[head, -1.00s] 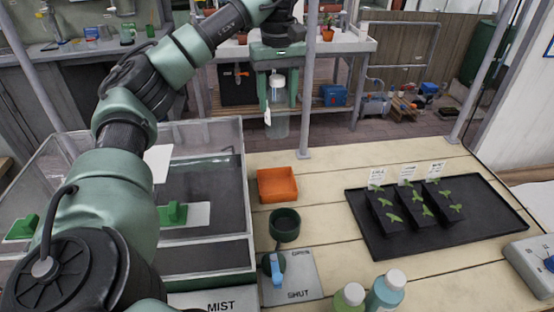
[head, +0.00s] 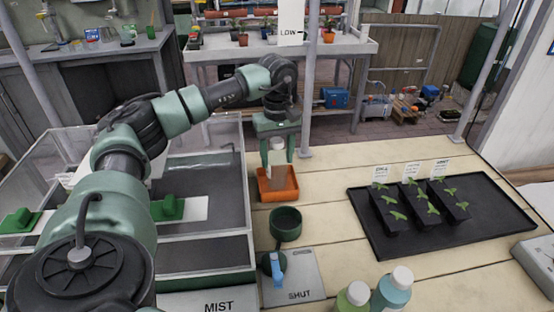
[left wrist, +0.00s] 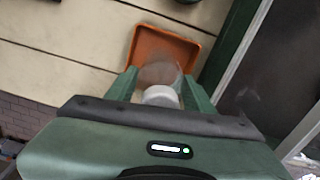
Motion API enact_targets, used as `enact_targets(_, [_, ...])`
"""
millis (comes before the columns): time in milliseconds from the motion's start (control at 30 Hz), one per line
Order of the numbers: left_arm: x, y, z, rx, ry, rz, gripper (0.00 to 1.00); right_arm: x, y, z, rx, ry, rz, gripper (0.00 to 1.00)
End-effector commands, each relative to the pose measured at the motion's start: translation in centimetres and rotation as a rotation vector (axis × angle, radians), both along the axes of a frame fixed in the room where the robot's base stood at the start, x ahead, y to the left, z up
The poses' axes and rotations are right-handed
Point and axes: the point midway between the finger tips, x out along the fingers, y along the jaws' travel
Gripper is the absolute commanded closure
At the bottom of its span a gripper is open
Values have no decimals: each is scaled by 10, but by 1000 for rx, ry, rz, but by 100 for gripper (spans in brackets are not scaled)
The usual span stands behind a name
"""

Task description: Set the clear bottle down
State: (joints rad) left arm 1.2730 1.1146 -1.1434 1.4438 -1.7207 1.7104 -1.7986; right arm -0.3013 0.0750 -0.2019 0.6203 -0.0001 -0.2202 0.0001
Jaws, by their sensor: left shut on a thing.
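My left gripper (head: 277,152) is shut on the clear bottle (head: 277,175), with a finger on each side of its upper part. The bottle is upright with a white cap, and its lower part is over or inside the orange tray (head: 277,197). I cannot tell whether its base touches the tray floor. In the left wrist view the white cap (left wrist: 161,95) shows between the fingers, with the orange tray (left wrist: 147,38) beyond it. My right gripper does not show.
A dark green cup (head: 286,222) stands just in front of the tray. A black tray of seedlings (head: 375,240) lies to the right. Two capped bottles, one green (head: 352,300) and one teal (head: 393,290), stand at the front. A clear-walled box (head: 215,130) is on the left.

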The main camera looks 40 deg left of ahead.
Motion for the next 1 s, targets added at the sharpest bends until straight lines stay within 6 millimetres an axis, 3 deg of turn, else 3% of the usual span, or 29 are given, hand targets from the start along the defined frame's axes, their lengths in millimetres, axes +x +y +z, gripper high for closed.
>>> enact_targets(133, [0, 0, -13, 0, 0, 0, 87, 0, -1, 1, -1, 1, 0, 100])
enact_targets(500, [0, 0, -17, 0, 0, 0, 87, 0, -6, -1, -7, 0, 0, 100])
enact_targets(533, [0, 0, -16, 0, -1, 0, 39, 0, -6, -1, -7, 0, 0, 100])
enact_targets(600, [0, 0, -16, 0, -1, 0, 26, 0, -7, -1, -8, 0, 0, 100])
enact_targets(1000, [0, 0, -9, -1, -3, 0, 26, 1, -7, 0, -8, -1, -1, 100])
